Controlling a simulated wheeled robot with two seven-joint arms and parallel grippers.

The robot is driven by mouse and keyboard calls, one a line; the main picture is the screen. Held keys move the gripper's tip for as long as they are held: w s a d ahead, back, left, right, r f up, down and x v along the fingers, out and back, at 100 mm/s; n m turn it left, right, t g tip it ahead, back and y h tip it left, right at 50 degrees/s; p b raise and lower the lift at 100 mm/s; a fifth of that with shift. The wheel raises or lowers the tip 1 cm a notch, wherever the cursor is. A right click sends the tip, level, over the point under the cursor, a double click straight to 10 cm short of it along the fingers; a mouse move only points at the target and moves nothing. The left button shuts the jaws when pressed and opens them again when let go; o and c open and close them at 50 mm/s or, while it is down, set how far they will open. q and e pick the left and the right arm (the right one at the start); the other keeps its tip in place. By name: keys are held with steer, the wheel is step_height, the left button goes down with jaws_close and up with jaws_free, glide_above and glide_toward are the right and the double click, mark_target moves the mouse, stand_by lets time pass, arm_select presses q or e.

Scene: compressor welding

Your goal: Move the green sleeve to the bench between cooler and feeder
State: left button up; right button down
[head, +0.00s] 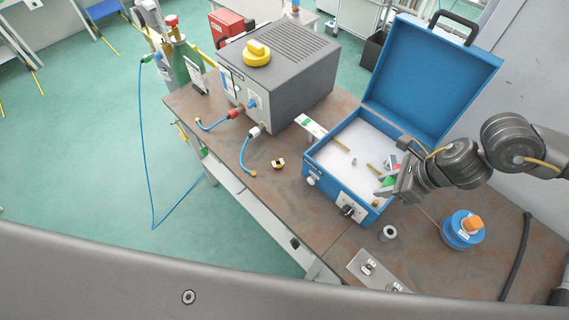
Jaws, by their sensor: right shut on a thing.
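The green sleeve (390,181) is between the fingers of my right gripper (387,187), which is shut on it. The gripper is over the right part of the open blue case (322,176), whose lid is tilted up; I take this case as the feeder. The fingers hide part of the sleeve. The grey box with a yellow cap, which I take as the cooler (300,85), stands left of the case on the brown bench (290,205). My left gripper is not in view.
Brass rods (341,145) and small parts lie in the case. A small brass fitting (278,163) and blue hose ends (250,168) lie on the bench left of it.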

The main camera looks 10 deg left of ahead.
steer(key=w+a+f+n+g+b, duration=0.3)
steer(key=a+n+g+b, duration=0.2)
steer(key=a+n+b, duration=0.6)
steer(key=shift+a+f+n+g+h+b, duration=0.15)
steer(key=shift+a+n+g+h+b, duration=0.25)
steer(key=shift+a+b, duration=0.45)
